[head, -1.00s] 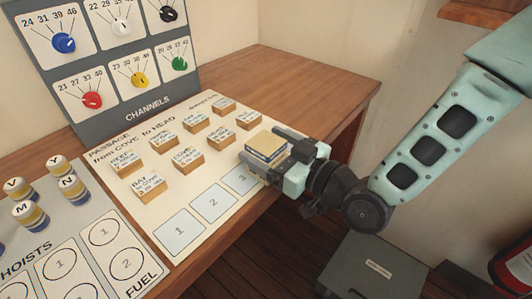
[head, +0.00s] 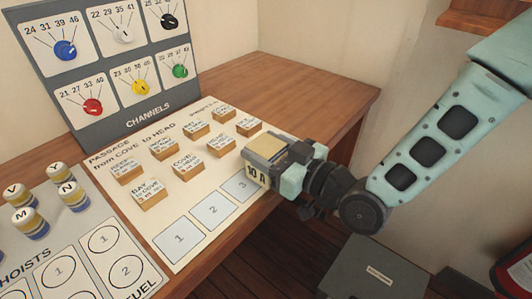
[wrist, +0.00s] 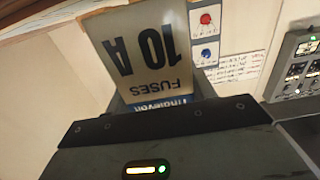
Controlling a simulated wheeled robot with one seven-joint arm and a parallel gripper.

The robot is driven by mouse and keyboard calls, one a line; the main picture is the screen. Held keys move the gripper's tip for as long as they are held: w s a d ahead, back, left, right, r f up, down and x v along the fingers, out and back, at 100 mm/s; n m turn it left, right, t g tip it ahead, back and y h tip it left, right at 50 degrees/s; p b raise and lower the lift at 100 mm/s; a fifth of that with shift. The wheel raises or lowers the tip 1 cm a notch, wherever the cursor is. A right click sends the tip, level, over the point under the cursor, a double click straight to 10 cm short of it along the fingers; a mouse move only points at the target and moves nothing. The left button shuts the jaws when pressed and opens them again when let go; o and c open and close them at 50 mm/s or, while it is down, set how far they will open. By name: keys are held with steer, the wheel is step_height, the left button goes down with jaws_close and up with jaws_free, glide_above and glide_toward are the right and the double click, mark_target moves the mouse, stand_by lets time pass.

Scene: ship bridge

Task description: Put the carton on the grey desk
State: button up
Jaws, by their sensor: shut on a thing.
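The carton (head: 265,147) is a small yellowish box with a "10 A" label on its side. In the wrist view the carton (wrist: 150,50) shows "10 A FUSES" upside down and a blue band. My gripper (head: 278,160) is shut on it, by the right edge of the passage board; fingers hide part of the carton. I cannot tell whether the carton touches the board. A grey, flat-topped thing (head: 375,272) with a small label stands low at the bottom right of the head view; I cannot tell if it is the grey desk.
The wooden table (head: 310,82) carries the passage board (head: 180,235) with several small labelled blocks, a channels panel (head: 135,103) with knobs, and a hoists board (head: 90,212) with several cylinders. Wooden floor shows beside the table. A red object (head: 518,272) is at the right edge.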

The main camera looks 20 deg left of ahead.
step_height(320, 180, up, 9)
steer(key=shift+f, duration=0.1)
steer(key=w+d+f+m+t+h+p, duration=0.1)
steer(key=w+d+f+m+t+h, duration=0.2)
steer(key=w+d, duration=0.6)
steer(key=w+d+f+m+t+h+p, duration=0.25)
steer(key=w+d+m+t, duration=0.35)
steer(key=d, duration=0.5)
steer(key=w+d+f+m+t+h+p, duration=0.1)
steer(key=w+d+f+m+h, duration=0.3)
steer(key=d, duration=0.9)
steer(key=w+d+t+h, duration=0.1)
steer(key=d+h, duration=0.6)
steer(key=d, duration=0.5)
steer(key=s+d+f+y, duration=0.1)
steer(key=s+f, duration=0.2)
steer(key=f, duration=0.4)
steer(key=s+d+f, duration=0.2)
steer(key=s+f, duration=0.2)
steer(key=f, duration=0.2)
steer(key=s+a+f+h, duration=0.1)
steer(key=s+a+f, duration=0.1)
steer(key=s, duration=0.6)
steer(key=shift+s+a+f+m, duration=0.2)
steer(key=shift+s+f+m, duration=0.1)
steer(key=shift+f, duration=0.6)
